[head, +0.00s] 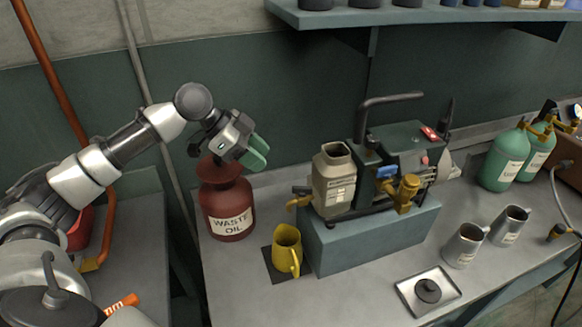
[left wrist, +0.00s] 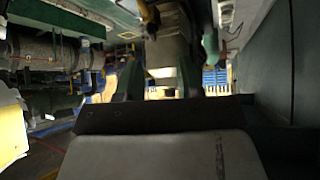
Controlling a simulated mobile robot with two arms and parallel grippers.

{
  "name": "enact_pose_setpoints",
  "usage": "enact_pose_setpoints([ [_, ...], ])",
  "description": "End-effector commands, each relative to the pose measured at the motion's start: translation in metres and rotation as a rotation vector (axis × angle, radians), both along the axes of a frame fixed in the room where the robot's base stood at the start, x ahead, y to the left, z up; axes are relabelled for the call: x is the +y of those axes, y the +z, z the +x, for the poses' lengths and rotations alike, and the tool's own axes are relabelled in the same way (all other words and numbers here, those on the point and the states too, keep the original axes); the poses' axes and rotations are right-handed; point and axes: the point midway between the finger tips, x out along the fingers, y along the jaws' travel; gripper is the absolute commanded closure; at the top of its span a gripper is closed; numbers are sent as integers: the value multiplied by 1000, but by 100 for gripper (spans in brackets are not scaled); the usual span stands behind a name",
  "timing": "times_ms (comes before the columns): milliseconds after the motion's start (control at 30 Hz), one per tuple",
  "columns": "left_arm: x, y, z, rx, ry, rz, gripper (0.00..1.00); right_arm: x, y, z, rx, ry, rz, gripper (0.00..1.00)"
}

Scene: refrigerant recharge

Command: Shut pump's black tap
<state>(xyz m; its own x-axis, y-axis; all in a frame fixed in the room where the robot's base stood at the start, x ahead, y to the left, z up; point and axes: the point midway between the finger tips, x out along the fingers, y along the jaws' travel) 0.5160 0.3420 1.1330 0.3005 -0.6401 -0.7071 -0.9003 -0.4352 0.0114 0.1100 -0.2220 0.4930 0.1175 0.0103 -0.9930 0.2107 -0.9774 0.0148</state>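The pump (head: 412,145) is a dark green unit with a black carry handle, standing on a blue-green block (head: 365,242). A brass tap (head: 300,201) with a small dark lever sticks out at its left, beside the beige bottle (head: 334,183). A brass fitting (head: 407,188) with a blue lever (head: 387,172) is at its front. I cannot tell how far either tap is turned. My left gripper (head: 257,153), with green fingers, is left of the pump, above the waste oil can. In the left wrist view its fingers (left wrist: 161,82) are apart and empty. My right gripper is not in view.
The red waste oil can (head: 231,208) and a yellow jug (head: 287,250) stand left of the block. A metal tray (head: 409,292) with a black cap, two metal mugs (head: 464,244) and green cylinders (head: 502,160) are right. A shelf (head: 345,16) hangs above.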

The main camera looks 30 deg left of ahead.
Motion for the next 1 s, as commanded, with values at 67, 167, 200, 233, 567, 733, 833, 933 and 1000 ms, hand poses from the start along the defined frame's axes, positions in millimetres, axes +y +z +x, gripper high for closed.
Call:
enact_pose_setpoints([
  [67,-3,-1,1,0,-1,-4,63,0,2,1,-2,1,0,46],
  [167,-12,-9,5,1,-2,-6,63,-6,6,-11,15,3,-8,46],
  [200,-16,-14,7,2,-3,-5,63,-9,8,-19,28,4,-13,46],
  [233,-20,-17,9,0,-3,-6,63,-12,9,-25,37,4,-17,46],
  [567,-57,-60,27,3,0,-5,63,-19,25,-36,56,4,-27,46],
  [733,-66,-71,31,1,1,-4,63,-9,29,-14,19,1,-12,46],
  [833,-68,-74,32,0,1,-2,63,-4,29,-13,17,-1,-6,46],
  [933,-68,-75,32,0,1,-2,63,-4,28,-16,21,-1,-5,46],
  [1000,-68,-75,32,0,1,-2,63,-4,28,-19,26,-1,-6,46],
])
